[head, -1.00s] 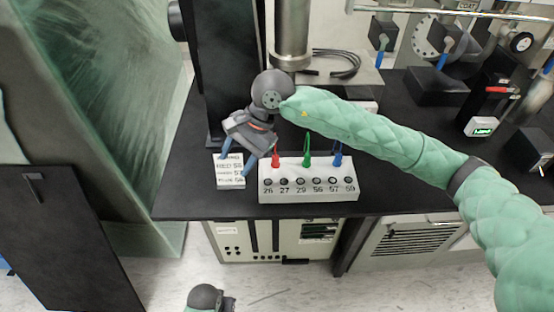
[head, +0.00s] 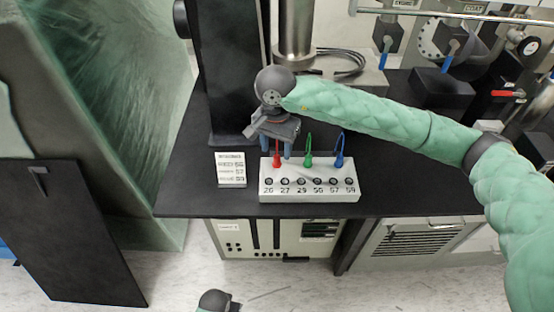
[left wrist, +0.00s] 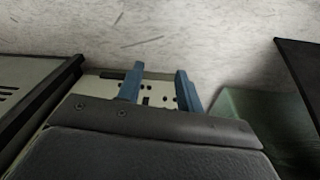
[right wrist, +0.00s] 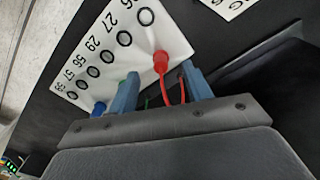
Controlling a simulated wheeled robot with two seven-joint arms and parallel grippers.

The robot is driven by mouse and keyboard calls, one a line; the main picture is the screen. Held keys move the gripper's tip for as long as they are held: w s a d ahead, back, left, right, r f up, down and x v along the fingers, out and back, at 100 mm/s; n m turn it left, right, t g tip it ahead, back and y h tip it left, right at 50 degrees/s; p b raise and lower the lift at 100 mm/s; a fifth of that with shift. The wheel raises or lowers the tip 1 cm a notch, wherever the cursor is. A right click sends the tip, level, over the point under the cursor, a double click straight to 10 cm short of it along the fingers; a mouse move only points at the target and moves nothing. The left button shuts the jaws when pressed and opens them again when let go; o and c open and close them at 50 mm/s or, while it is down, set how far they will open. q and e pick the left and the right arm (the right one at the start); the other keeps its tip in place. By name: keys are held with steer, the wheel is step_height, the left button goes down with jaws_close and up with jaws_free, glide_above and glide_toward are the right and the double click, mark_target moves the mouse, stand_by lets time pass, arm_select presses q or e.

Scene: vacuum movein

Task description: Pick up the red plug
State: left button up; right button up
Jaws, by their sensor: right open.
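The red plug (head: 277,161) stands upright at the left end of the white socket block (head: 310,194), above the number 26. My right gripper (head: 276,148) is open just above and behind it, its blue fingers straddling the plug's top and cable. In the right wrist view the red plug (right wrist: 161,62) and its red cable show between the open fingers (right wrist: 160,88), with the plug's body beyond the fingertips. I cannot tell whether a finger touches the cable. My left gripper (left wrist: 159,84) is open and empty, pointing at the cabinet front and floor.
A green plug (head: 308,161) and a blue plug (head: 340,160) stand to the right on the same block. A printed card (head: 231,169) lies left of it. A dark column (head: 228,75) rises behind. The black bench top (head: 195,195) is clear at front left.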

mark_target(277, 156)
step_height(277, 156, down, 4)
steer(key=p, duration=0.2)
steer(key=shift+w+d+p, duration=0.1)
steer(key=shift+w+p, duration=0.05)
steer(key=shift+p, duration=0.2)
steer(key=shift+f, duration=0.45)
arm_select(q)
step_height(277, 156, down, 10)
steer(key=s+a, duration=0.2)
steer(key=shift+s, duration=0.25)
arm_select(e)
steer(key=c, duration=1)
